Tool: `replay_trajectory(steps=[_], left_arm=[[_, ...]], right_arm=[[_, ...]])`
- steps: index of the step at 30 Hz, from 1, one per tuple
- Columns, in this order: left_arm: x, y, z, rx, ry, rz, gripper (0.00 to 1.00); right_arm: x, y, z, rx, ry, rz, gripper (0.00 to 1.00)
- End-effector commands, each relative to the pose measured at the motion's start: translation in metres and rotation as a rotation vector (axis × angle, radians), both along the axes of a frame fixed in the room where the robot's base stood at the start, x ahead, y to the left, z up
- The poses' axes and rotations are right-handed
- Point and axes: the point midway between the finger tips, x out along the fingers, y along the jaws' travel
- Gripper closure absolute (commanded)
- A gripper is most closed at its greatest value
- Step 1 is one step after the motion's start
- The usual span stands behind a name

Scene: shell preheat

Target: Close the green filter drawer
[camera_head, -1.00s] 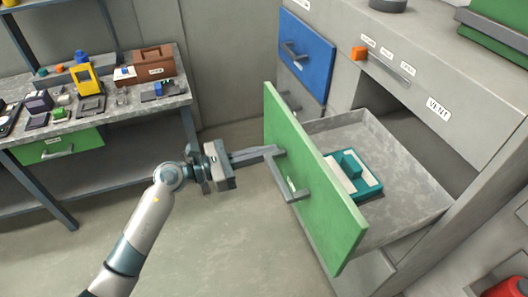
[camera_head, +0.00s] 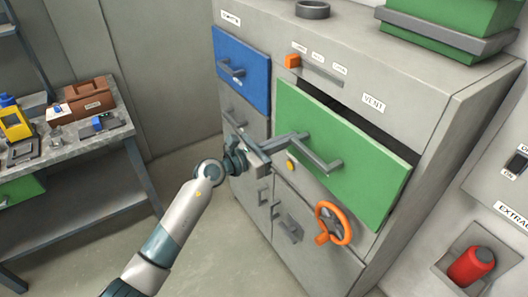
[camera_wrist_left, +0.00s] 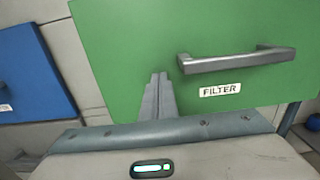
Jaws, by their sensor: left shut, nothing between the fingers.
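The green filter drawer (camera_head: 350,160) is nearly in, its front standing a little out from the grey cabinet with a dark gap along its top edge. Its grey bar handle (camera_head: 325,158) is on the front. In the left wrist view, the green front (camera_wrist_left: 130,50) fills most of the picture, with the handle (camera_wrist_left: 238,60) above a FILTER label (camera_wrist_left: 220,90). My left gripper (camera_head: 303,137) is shut and empty, its fingertips at the drawer front by the handle's left end. The fingers also show in the left wrist view (camera_wrist_left: 158,78); contact is hard to tell. My right gripper is out of view.
A blue drawer (camera_head: 241,70) is above left on the cabinet. An orange valve wheel (camera_head: 333,223) sticks out below the green drawer, and an orange knob (camera_head: 292,62) is above it. A workbench (camera_head: 85,140) stands at left. A red object (camera_head: 470,265) is at lower right.

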Motion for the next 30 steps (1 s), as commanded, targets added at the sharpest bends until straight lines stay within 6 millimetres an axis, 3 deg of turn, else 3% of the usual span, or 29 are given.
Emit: replay_trajectory(steps=[3,10,30], left_arm=[[0.012,-0.021,-0.002,0.0,-0.001,0.0,1.0],[0.025,-0.043,-0.001,0.001,0.0,0.0,1.0],[0.029,-0.045,0.003,-0.005,-0.004,0.002,1.0]], right_arm=[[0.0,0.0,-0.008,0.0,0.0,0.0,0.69],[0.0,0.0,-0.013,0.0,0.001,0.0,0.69],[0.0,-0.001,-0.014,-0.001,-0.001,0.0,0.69]])
